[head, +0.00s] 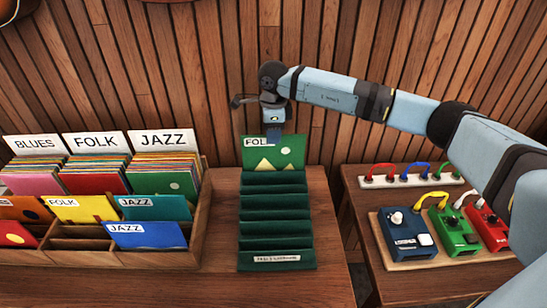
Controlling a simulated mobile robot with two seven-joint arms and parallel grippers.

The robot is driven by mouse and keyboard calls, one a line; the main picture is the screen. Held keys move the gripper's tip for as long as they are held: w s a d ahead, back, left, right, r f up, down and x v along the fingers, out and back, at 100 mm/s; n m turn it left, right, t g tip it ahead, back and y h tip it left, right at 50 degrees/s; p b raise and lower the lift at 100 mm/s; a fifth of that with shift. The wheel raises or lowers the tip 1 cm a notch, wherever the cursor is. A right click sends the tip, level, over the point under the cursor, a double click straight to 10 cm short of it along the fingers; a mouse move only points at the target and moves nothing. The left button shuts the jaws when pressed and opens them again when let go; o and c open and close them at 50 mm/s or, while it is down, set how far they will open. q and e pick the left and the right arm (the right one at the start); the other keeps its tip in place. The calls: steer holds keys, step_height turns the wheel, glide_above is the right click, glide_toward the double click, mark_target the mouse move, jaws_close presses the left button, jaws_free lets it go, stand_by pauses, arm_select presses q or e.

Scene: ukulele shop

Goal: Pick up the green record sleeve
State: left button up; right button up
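A green record sleeve (286,157) with a yellow mountain shape and a white label reading "FOL" stands in the rearmost part of a dark green stepped rack (277,228). My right gripper (274,133) points down at the sleeve's top edge. A finger overlaps that edge and covers the end of the label. The far finger is hidden, so I cannot tell whether the grip is closed on the sleeve. Another green sleeve (178,184) with a pale dot stands at the front of the JAZZ section. My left gripper is out of view.
A wooden crate (202,215) of sleeves with BLUES, FOLK and JAZZ cards stands left of the rack. On the right, a separate table holds blue (408,237), green (455,235) and red pedals on a board, with coloured cables behind. A wood-plank wall closes the back.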

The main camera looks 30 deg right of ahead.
steer(key=shift+f, duration=0.85)
jaws_close()
steer(key=shift+r, duration=0.15)
